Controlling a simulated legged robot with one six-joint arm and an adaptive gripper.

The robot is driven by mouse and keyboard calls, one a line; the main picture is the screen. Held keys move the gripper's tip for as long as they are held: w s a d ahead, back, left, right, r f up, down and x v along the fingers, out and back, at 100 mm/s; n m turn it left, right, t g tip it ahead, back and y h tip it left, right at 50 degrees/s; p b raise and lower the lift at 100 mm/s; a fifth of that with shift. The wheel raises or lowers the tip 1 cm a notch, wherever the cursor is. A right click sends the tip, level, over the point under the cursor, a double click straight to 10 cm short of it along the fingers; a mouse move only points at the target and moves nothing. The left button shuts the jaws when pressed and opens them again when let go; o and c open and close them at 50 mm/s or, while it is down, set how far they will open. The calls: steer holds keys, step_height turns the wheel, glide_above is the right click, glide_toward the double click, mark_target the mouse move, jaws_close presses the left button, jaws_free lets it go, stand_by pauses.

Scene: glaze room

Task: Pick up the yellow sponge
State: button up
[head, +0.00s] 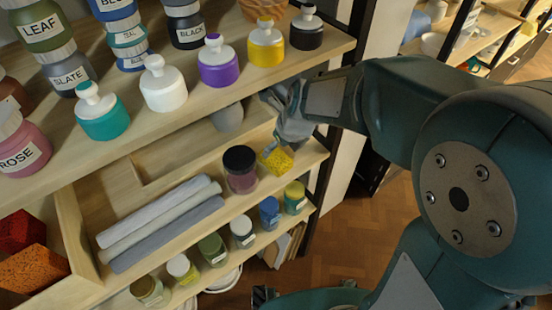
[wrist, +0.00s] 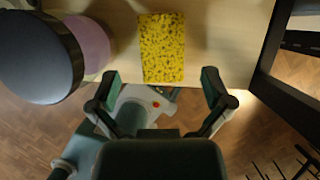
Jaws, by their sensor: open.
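The yellow sponge (head: 277,158) lies on the middle shelf near its front edge, at the right end. In the wrist view the yellow sponge (wrist: 161,48) is a speckled upright rectangle just beyond my fingertips. My gripper (wrist: 160,82) is open, with one finger on each side of the sponge's near end and nothing between them that I can see held. In the head view my gripper (head: 285,125) is over the shelf, beside and just above the sponge, partly hidden by the shelf above.
A dark-lidded jar (head: 240,170) stands close left of the sponge; its lid (wrist: 40,57) looms left in the wrist view. A grey rounded object (head: 228,118) lies behind. Grey rolls (head: 160,222) lie farther left. The upper shelf (head: 190,110) with bottles overhangs; a dark post (wrist: 272,50) stands right.

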mark_target(274, 155)
steer(key=x, duration=0.7)
steer(key=shift+d+f, duration=0.1)
steer(key=shift+d, duration=0.05)
steer(key=shift+s, duration=0.1)
steer(key=c, duration=0.8)
